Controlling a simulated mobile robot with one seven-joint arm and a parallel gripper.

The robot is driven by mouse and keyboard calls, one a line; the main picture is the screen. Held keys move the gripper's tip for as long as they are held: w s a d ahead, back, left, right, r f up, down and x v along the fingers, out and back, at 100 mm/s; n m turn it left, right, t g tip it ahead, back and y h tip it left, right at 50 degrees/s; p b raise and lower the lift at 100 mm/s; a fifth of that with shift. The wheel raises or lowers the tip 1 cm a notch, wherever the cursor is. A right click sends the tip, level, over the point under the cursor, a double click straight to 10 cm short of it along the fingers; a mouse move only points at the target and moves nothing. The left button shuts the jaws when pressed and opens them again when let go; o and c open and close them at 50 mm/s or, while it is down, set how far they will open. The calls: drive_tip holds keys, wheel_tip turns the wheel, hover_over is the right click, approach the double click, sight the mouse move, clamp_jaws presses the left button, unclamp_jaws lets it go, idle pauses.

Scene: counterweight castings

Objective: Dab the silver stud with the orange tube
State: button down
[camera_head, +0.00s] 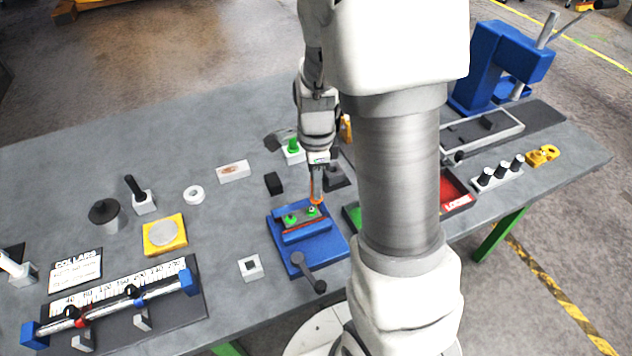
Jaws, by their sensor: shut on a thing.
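My gripper (318,168) points down above the blue vise (330,248) near the middle of the table. It is shut on the orange tube (317,196), which hangs upright below the fingers. The tube's lower end is at or just above the right-hand one of two green-ringed spots on the part clamped in the vise. A small pale point in that right spot (312,210) looks like the silver stud, but it is too small to be sure. I cannot tell whether the tube touches it. The left green spot (291,219) is clear of the tube.
My own arm hides the table right of the vise. The vise handle (309,273) sticks out in front. A black block (273,183) and a white square piece (250,268) stand nearby. A yellow plate (165,245) lies left. A red tray (455,190) is at right.

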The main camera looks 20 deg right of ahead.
drive_tip(key=shift+r+p, duration=1.65)
drive_tip(key=shift+r, duration=0.45)
